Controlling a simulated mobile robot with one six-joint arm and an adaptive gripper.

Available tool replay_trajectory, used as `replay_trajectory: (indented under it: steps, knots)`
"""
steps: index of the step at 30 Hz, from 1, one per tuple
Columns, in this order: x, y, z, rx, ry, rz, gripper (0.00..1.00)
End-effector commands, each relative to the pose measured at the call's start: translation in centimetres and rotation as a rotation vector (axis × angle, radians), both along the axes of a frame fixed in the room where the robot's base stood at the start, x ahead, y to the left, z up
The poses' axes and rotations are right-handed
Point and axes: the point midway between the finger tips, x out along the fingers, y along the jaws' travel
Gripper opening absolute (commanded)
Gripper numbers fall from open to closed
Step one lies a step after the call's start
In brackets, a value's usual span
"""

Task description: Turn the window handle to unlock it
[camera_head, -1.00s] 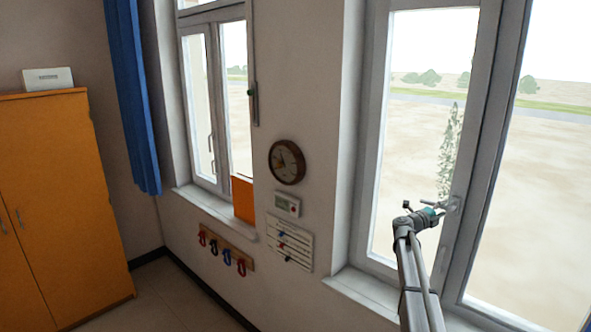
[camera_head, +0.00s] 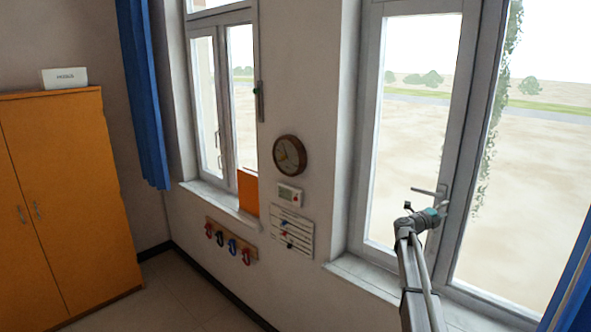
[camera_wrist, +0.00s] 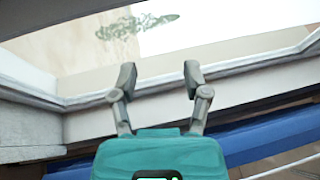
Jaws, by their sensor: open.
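The grey window handle (camera_head: 428,191) is on the frame of the right-hand window in the head view. Its lever lies about level, pointing left from its mount. My gripper (camera_head: 444,206) is just below the handle's mount in that view; I cannot tell whether they touch. In the wrist view my gripper (camera_wrist: 157,72) is open, with its two dark fingers apart and nothing between them. The handle cannot be made out in the wrist view, which shows the window frame (camera_wrist: 150,107) and glass beyond the fingers.
The right window's sill (camera_head: 365,277) lies below my arm. A blue curtain (camera_head: 575,290) hangs at the far right. A clock (camera_head: 289,155), thermostat (camera_head: 289,194) and hook rack (camera_head: 231,240) are on the wall to the left. An orange cabinet (camera_head: 65,200) stands far left.

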Motion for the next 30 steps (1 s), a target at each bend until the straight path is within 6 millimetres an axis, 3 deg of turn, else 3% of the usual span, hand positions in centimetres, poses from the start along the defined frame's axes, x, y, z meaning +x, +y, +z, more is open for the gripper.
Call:
replay_trajectory:
  steps: [8,17,23,30]
  knots:
    - [0.1,0.6,-0.3,-0.020,0.017,0.041,0.61]
    - [0.7,3.1,-0.9,-0.079,0.069,0.158,0.61]
    - [1.2,6.0,-1.8,-0.142,0.130,0.283,0.61]
    - [1.2,12.5,-4.7,-0.268,0.276,0.531,0.61]
